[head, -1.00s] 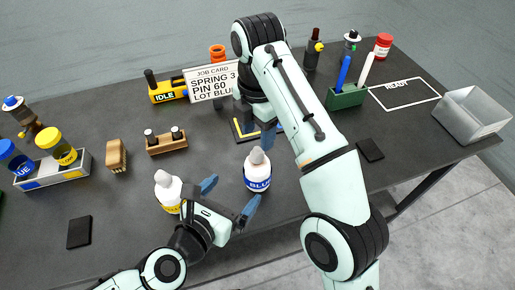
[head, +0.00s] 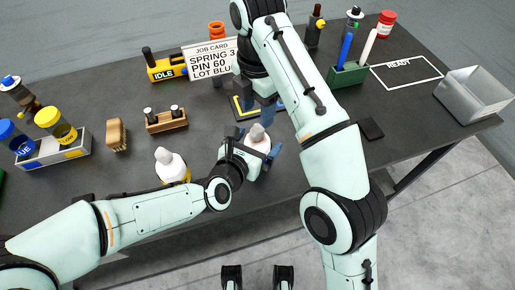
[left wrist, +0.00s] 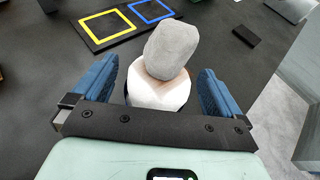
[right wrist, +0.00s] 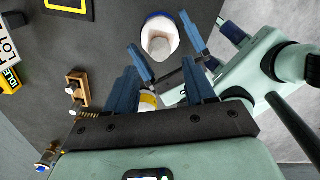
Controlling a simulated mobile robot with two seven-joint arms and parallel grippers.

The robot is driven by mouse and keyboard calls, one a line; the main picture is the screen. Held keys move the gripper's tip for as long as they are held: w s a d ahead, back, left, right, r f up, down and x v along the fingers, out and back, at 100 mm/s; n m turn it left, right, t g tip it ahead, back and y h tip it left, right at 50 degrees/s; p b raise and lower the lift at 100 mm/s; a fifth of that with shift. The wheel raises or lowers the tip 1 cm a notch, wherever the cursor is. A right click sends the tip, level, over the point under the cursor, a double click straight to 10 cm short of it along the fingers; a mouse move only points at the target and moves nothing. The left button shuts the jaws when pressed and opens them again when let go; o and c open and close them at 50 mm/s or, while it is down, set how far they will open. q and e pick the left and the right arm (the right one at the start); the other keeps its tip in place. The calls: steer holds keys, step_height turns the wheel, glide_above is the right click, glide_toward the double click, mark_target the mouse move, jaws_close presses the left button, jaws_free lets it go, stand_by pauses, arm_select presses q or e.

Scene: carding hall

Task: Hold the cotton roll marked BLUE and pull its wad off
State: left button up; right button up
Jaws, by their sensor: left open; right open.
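The BLUE cotton roll (head: 257,147) is a white bottle-shaped body with a pale grey wad (left wrist: 170,50) on top; its label is hidden in the head view now. My left gripper (left wrist: 155,82) is open, with one blue finger on each side of the roll's body; I cannot tell whether they touch it. The wad leans slightly in the left wrist view. My right gripper (right wrist: 160,66) is open and empty, above and behind the roll in the head view (head: 257,110). The roll (right wrist: 160,38) shows beyond its fingers in the right wrist view.
A yellow-labelled roll (head: 171,165) stands left of my left gripper. A dark mat with yellow and blue squares (left wrist: 118,26) lies behind the BLUE roll. A job card (head: 211,57), wooden block (head: 166,121) and brush (head: 116,134) stand around.

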mark_target(259, 127)
arm_select(q)
steer(key=shift+w+d+f, duration=0.15)
steer(key=shift+w, duration=0.15)
steer(key=c, duration=1.2)
steer(key=shift+c, duration=1.2)
arm_select(e)
steer(key=shift+c, duration=0.7)
steer(key=shift+d+r+m+y, duration=0.3)
steer(key=shift+d+r+m, duration=0.1)
steer(key=shift+m, duration=0.5)
steer(key=s+d+r+m+t+y, duration=0.2)
steer(key=d+r+m+y, duration=0.1)
steer(key=m, duration=0.8)
steer(key=shift+m, duration=0.3)
steer(key=x, duration=1.2)
